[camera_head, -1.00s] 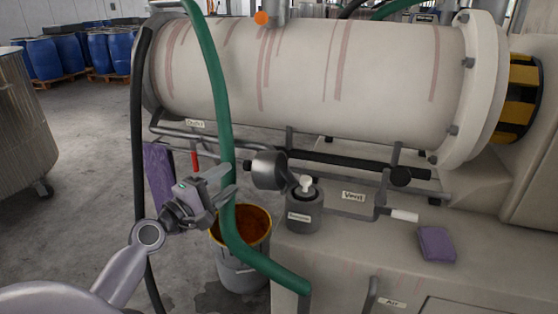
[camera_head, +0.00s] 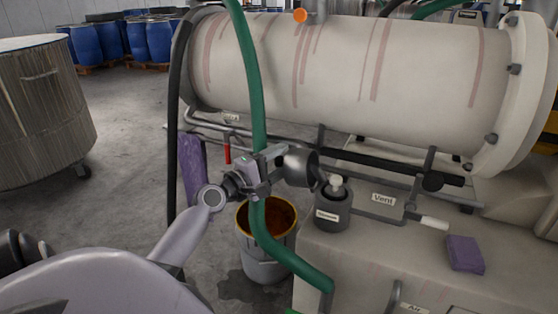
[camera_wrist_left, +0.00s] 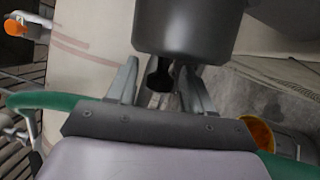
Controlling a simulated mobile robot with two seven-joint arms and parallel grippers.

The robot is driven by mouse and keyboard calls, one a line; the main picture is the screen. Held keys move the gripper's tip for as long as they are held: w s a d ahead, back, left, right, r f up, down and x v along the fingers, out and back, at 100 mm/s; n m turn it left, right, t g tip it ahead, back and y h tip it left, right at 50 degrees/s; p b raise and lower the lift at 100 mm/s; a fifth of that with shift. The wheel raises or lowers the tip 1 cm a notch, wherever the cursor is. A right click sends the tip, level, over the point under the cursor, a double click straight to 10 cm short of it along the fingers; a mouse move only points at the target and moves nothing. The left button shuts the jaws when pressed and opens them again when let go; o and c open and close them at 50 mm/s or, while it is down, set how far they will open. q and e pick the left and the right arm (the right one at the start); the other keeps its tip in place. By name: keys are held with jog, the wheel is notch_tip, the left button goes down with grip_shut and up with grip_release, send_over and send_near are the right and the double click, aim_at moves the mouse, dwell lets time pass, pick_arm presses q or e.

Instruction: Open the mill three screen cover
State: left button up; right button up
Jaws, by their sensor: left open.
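A dark grey cylinder (camera_head: 300,166), which looks like the screen cover, sits below the big mill drum (camera_head: 345,65); no label on it can be read. In the left wrist view the cylinder (camera_wrist_left: 186,28) fills the top middle, with a black knob (camera_wrist_left: 160,78) under it. My left gripper (camera_head: 272,172) is just left of the cylinder. In the left wrist view its two fingers (camera_wrist_left: 160,88) are apart on either side of the knob. I cannot tell whether they touch it. The gripper hides the knob in the head view.
A green hose (camera_head: 250,90) hangs close by my left gripper. A bucket with orange-brown contents (camera_head: 262,265) stands below. A grey pot (camera_head: 332,212), a pipe labelled Vent (camera_head: 384,199) and a purple block (camera_head: 465,254) are to the right. Open floor lies left.

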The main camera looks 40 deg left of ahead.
pick_arm(q)
grip_shut()
jog(key=p, duration=0.1)
jog(key=r+m+p, duration=0.1)
jog(key=p, duration=0.1)
jog(key=shift+w+d+r+g, duration=0.1)
jog(key=shift+d+r+g, duration=0.2)
jog(key=shift+d+r+m+p, duration=0.1)
jog(key=shift+d+m+p, duration=0.1)
jog(key=shift+m+p, duration=0.45)
jog(key=shift+w, duration=0.1)
grip_release()
